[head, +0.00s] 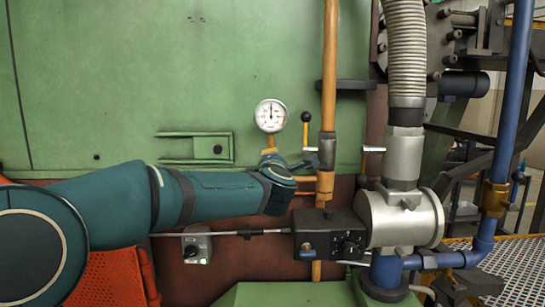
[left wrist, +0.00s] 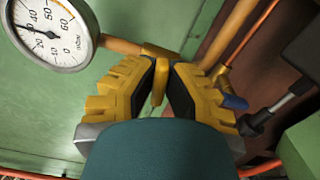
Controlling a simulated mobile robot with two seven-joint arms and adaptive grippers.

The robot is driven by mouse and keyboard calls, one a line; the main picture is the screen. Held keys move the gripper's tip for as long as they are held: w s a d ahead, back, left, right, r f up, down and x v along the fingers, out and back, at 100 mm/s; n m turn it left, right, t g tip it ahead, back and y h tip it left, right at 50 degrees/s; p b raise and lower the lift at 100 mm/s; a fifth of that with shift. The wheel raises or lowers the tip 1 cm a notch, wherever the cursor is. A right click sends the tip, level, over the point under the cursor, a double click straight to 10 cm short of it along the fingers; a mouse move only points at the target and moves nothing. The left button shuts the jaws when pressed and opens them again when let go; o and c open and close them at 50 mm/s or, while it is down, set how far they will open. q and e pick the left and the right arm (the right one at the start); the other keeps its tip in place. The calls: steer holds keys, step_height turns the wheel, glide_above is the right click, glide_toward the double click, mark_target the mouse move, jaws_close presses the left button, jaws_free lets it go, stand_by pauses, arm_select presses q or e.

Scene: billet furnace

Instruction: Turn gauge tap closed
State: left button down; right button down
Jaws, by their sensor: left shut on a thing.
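The round white pressure gauge (head: 270,115) stands in front of the green wall, and it fills the top left of the left wrist view (left wrist: 50,32). A brass pipe runs from it to the gauge tap's body (left wrist: 160,51). My left gripper (left wrist: 160,86) has its yellow fingers on both sides of the small yellow tap handle (left wrist: 159,76) and is shut on it. In the head view my left arm reaches in from the left, and my wrist hides the fingers and most of the tap. My right gripper is in neither view.
A copper-coloured upright pipe (head: 329,75) stands just right of the tap. A black-knobbed lever (head: 306,117) rises near the gauge. A black box (head: 328,234) and grey valve body (head: 402,218) are at lower right. A thin rod (head: 265,232) runs below my arm.

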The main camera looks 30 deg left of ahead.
arm_select(q)
steer(key=shift+r+m+p, duration=0.1)
steer(key=shift+m+p, duration=0.45)
steer(key=shift+m, duration=0.55)
steer(key=c, duration=1)
jaws_free()
steer(key=v, duration=1.2)
steer(key=shift+a, duration=0.1)
